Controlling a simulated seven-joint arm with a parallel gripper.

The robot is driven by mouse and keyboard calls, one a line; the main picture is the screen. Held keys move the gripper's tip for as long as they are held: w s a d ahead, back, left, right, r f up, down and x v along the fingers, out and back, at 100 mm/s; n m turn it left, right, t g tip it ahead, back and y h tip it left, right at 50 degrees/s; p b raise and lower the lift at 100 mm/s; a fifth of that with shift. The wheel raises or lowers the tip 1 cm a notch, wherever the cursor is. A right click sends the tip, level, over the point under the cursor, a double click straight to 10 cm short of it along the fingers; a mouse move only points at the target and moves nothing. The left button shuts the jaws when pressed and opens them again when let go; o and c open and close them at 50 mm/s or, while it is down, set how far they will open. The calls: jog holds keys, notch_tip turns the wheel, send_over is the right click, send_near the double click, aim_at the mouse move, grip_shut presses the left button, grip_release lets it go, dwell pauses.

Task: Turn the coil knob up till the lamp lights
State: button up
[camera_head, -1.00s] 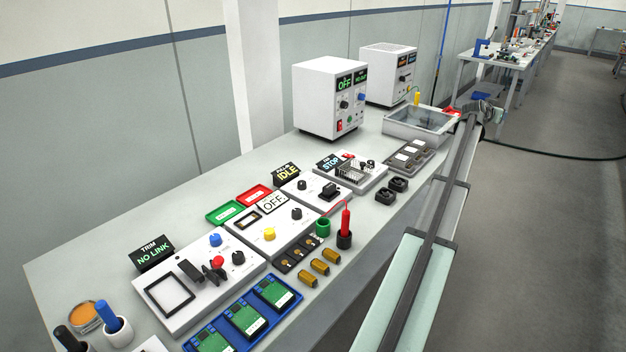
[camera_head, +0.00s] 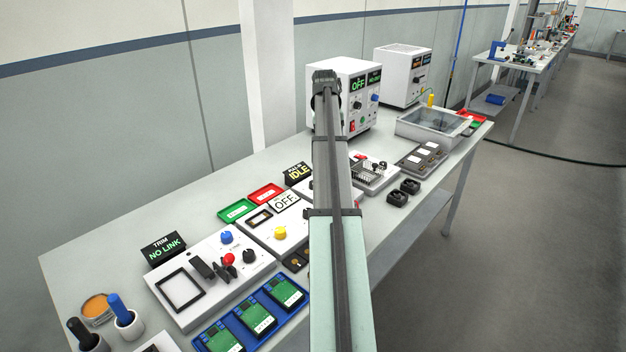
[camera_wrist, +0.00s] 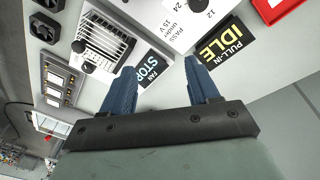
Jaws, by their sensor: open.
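The pull-in panel with its IDLE display (camera_head: 298,173) is mostly hidden behind my arm in the head view. In the wrist view, the PULL-IN IDLE display (camera_wrist: 226,42) is right of my fingers. The white pull-in panel (camera_wrist: 178,14) shows at the top with the markings "12" and "15 V". A dark round part (camera_wrist: 203,4), perhaps the coil knob, is cut off by the top edge. I cannot make out the lamp. My gripper (camera_wrist: 160,64) is open and empty, its blue fingers apart above the bench.
A white power supply (camera_head: 342,72) showing OFF stands behind my arm. Black square parts (camera_head: 397,198) lie to the right. A red tray (camera_wrist: 275,8) is at the upper right.

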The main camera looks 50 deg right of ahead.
jog(key=w+a+n+y, duration=0.2)
jog(key=a, duration=0.5)
jog(key=shift+g, duration=0.3)
jog(key=f, duration=0.9)
jog(key=d+f, duration=0.1)
jog(key=f, duration=0.3)
jog(key=shift+s+f, duration=0.15)
jog(key=shift+f, duration=0.05)
jog(key=shift+h, duration=0.3)
jog(key=c, duration=1)
